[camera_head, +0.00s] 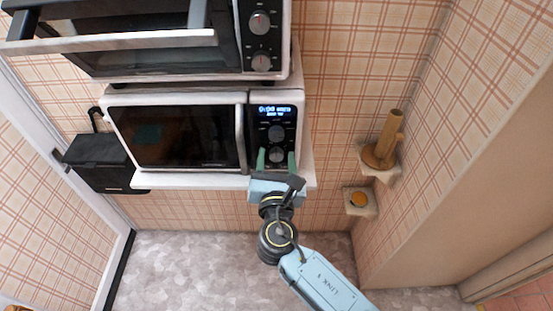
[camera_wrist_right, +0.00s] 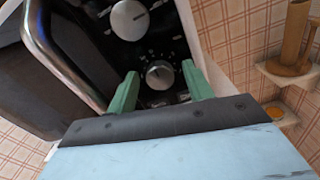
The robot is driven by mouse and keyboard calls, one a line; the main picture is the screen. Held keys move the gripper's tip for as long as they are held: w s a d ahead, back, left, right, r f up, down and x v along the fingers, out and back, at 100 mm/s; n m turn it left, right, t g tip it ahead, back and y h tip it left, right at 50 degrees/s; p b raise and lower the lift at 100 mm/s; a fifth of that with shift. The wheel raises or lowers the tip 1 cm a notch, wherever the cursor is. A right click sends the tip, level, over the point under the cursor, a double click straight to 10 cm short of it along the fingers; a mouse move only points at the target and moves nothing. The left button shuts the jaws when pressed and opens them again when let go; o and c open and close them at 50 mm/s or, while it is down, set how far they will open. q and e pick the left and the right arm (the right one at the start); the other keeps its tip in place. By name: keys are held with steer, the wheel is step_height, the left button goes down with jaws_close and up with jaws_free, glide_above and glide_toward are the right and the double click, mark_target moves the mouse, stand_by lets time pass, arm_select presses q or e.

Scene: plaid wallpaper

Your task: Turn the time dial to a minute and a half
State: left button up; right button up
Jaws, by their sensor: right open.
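The microwave (camera_head: 180,135) sits on a white shelf, with a lit display (camera_head: 273,111) on its control panel. Two round dials show below the display: an upper dial (camera_head: 276,133) and a lower dial (camera_head: 277,155). I cannot tell from the pictures which one is the time dial. In the right wrist view the upper dial (camera_wrist_right: 130,19) and lower dial (camera_wrist_right: 160,74) both show pointer marks. My right gripper (camera_head: 276,158) is open, its green fingers on either side of the lower dial in the picture; contact cannot be told. My left gripper is not in view.
A toaster oven (camera_head: 150,50) with its own knobs stands above the microwave. The microwave's vertical door handle (camera_head: 240,138) is left of the panel. Small wall shelves at the right hold a wooden object (camera_head: 386,140) and an orange item (camera_head: 358,199). A black box (camera_head: 100,160) is at the left.

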steer(key=c, duration=1)
steer(key=shift+o, duration=0.2)
steer(key=m+b, duration=0.2)
steer(key=m, duration=0.1)
steer(key=shift+f+m, duration=0.15)
steer(key=shift+m, duration=0.25)
steer(key=m+b, duration=0.3)
steer(key=m, duration=0.2)
steer(key=shift+b, duration=0.4)
steer(key=m+b, duration=0.2)
steer(key=m, duration=0.3)
steer(key=shift+b, duration=0.35)
steer(key=shift+m+b, duration=1.1)
steer(key=shift+m, duration=0.9)
